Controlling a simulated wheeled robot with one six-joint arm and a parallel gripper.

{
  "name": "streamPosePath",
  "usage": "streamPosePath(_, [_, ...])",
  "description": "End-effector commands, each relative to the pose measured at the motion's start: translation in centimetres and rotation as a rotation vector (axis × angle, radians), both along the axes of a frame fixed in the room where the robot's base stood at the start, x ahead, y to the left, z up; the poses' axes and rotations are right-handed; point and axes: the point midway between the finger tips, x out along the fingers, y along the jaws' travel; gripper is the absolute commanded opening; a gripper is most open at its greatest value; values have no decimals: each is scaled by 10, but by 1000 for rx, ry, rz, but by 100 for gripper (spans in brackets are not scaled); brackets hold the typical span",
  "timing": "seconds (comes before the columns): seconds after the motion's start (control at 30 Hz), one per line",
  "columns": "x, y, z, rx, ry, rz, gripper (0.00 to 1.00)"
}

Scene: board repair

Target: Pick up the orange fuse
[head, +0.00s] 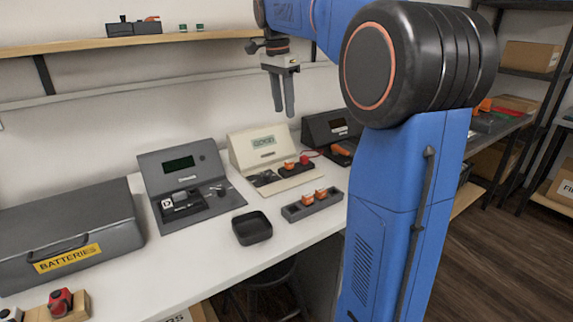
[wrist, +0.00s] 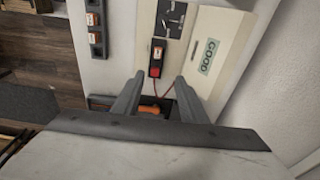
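Two orange fuses (head: 308,198) (head: 320,192) sit in a dark slotted holder (head: 298,212) at the front of the white bench; they also show in the wrist view (wrist: 92,19) (wrist: 95,38). I cannot tell which one the task means. My gripper (head: 283,112) is raised above the bench near the tester, open and empty; its fingers stand apart in the wrist view (wrist: 160,95).
A dark device (head: 325,127) with an orange-handled item (head: 341,150) stands right of the tester. A grey battery tester (head: 182,165), an empty black tray (head: 252,228) and a BATTERIES case (head: 65,225) stand to the left. A wooden shelf (head: 100,46) runs along the wall.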

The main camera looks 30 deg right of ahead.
Motion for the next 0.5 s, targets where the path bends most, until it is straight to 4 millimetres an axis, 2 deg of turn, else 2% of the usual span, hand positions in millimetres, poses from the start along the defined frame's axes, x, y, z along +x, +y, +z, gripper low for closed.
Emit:
streamPosePath(0.17, [0,-3,-19,0,3,-6,39])
streamPosePath(0.5, [0,-10,-79,1,4,-4,39])
